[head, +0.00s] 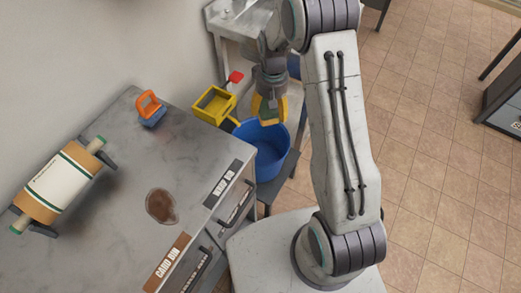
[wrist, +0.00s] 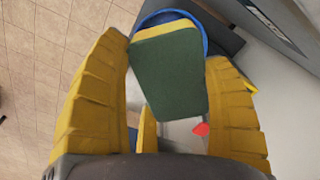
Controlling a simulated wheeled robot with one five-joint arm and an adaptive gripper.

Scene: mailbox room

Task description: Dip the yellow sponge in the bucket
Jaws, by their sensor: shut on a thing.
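The sponge (wrist: 168,78) has a green face and a yellow edge and fills the space between my fingers in the wrist view. My gripper (wrist: 166,62) is shut on it, with one yellow finger on each side. In the head view my gripper (head: 269,112) points down over the blue bucket (head: 268,160); the sponge is hard to make out there. The bucket's blue rim (wrist: 153,17) shows behind the sponge's far end in the wrist view. The bucket's inside is mostly hidden by the gripper and sponge, so I cannot tell how deep the sponge is.
A grey counter (head: 118,155) left of the bucket carries a brown stain (head: 161,206), a paper roll on a holder (head: 62,184) and an orange-and-blue object (head: 150,108). A yellow open box (head: 213,105) and a red-ended item (head: 236,77) are beside the bucket. Tiled floor lies right.

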